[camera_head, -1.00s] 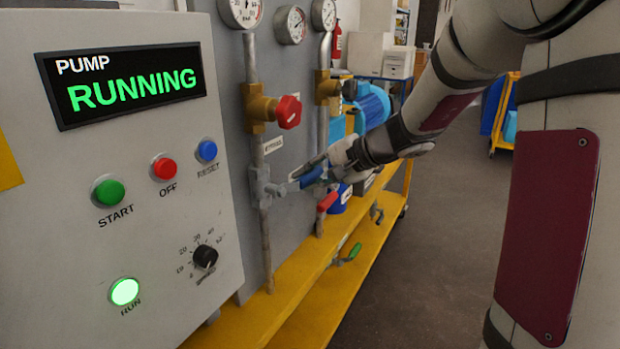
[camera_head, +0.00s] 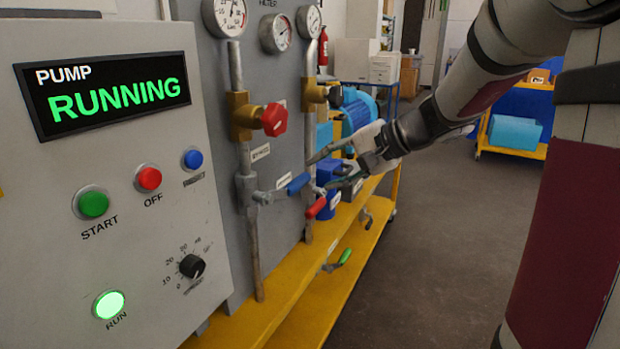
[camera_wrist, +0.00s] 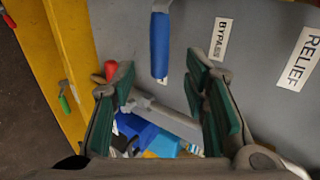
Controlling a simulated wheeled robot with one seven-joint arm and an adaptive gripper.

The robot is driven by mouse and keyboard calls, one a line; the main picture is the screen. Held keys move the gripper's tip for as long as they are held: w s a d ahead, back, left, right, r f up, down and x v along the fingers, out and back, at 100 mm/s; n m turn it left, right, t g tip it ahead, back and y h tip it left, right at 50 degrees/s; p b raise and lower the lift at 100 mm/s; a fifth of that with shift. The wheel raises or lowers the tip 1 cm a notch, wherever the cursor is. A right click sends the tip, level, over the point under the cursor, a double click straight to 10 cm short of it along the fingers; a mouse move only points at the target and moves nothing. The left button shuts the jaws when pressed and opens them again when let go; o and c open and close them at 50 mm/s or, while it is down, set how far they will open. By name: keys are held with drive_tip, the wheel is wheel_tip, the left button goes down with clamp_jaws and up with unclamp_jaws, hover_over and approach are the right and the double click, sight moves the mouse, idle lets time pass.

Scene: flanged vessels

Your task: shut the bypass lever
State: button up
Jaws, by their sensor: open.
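The bypass lever has a blue handle (camera_head: 298,183) and sits on a valve (camera_head: 250,190) on the left vertical pipe. It sticks out sideways to the right, across the line of the pipe. My gripper (camera_head: 322,172) is open and empty, just to the right of the handle's end. In the wrist view my gripper (camera_wrist: 160,72) has its fingers spread either side of the handle's line, with the handle beyond the tips.
A red lever (camera_head: 315,207) is close below my gripper, and a green lever (camera_head: 345,256) is lower down. A red knob (camera_head: 274,119) is above on the same pipe. The pump panel (camera_head: 110,240) reads RUNNING at left. Open floor (camera_head: 430,250) lies right of the yellow frame.

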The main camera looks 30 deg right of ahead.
drive_tip(key=shift+v, duration=1.65)
drive_tip(key=s+a+f+n+g, duration=0.2)
drive_tip(key=s+a+n+g, duration=0.3)
drive_tip(key=s+a, duration=0.8)
drive_tip(key=s+f+n+g+h, duration=0.2)
drive_tip(key=s+f+n+h, duration=0.1)
drive_tip(key=s, duration=0.6)
drive_tip(key=s+f+n+g+h, duration=0.1)
drive_tip(key=s+f+n+h, duration=0.15)
drive_tip(key=s, duration=0.65)
wheel_tip(320, 180, up, 19)
drive_tip(key=t+h+p, duration=0.1)
drive_tip(key=t+p, duration=0.2)
drive_tip(key=p, duration=1.4)
drive_tip(key=shift+s+d, duration=0.45)
drive_tip(key=shift+f, duration=0.1)
